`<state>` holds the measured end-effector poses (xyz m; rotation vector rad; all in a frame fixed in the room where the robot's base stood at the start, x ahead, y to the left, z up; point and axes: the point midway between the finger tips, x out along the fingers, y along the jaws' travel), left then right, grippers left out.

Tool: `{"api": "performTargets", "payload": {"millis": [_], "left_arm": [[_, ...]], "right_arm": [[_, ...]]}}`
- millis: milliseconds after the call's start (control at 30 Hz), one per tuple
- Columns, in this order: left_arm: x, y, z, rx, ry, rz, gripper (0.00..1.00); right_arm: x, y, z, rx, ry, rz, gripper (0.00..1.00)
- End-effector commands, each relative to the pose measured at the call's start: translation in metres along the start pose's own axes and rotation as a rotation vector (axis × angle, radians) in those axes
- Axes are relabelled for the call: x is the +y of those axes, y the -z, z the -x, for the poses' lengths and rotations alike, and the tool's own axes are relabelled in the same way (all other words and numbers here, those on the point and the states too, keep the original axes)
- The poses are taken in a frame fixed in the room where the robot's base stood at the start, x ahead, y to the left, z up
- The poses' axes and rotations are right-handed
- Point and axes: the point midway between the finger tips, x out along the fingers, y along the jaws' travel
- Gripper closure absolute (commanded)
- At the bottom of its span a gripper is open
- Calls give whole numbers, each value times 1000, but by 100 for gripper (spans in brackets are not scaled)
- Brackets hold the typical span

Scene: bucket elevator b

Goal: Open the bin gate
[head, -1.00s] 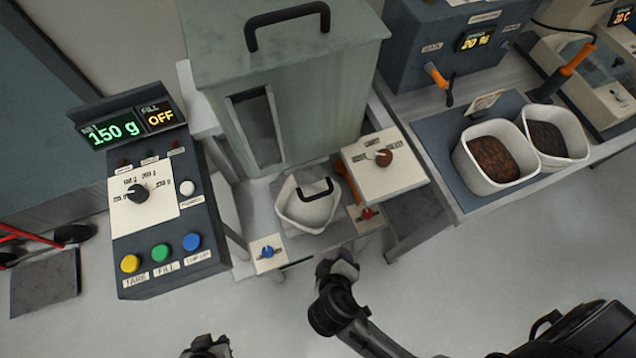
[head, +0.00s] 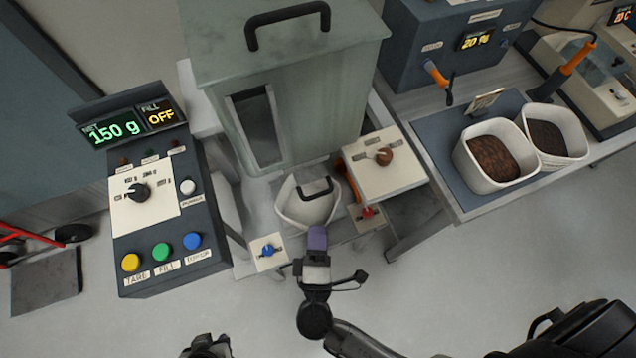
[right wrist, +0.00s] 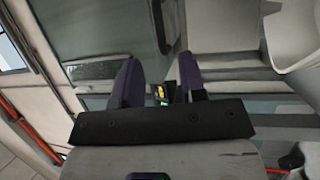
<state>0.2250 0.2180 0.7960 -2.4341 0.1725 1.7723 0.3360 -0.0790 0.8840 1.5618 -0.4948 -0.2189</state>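A grey-green bin (head: 300,110) with a dark slot window and a black top handle stands at the back centre. Below its front sits a white bucket (head: 293,207) with a black handle (head: 315,190). An orange lever (head: 347,180) shows between the bucket and a white knob panel; I cannot tell which part is the gate. My right gripper (head: 317,238) is just in front of the bucket, its purple fingers pointing toward it. In the right wrist view its fingers (right wrist: 159,85) are apart with nothing held. My left gripper (head: 208,346) is at the bottom edge, mostly cut off.
A control box (head: 165,220) reading 150 g and fill OFF stands left. A blue knob (head: 267,251) and a red knob (head: 367,212) flank the bucket. The white panel (head: 385,165) has a brown knob. Two white tubs (head: 490,180) sit on the right bench.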

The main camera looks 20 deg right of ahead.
Motion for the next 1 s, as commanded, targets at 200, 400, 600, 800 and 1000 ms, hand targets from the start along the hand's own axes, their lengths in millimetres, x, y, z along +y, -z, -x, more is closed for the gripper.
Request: {"api": "performTargets", "payload": {"millis": [200,400,600,800,1000], "left_arm": [[0,1,3,0,0,0,71],[0,2,6,1,0,0,71],[0,2,7,1,0,0,71],[0,3,8,1,0,0,71],[0,3,8,1,0,0,71]], "right_arm": [[1,0,-44,-2,-2,0,62],[1,0,-76,-3,-1,0,62],[0,0,-97,-1,1,1,62],[0,0,-107,-1,1,1,62],[0,0,-108,-1,2,0,62]]}}
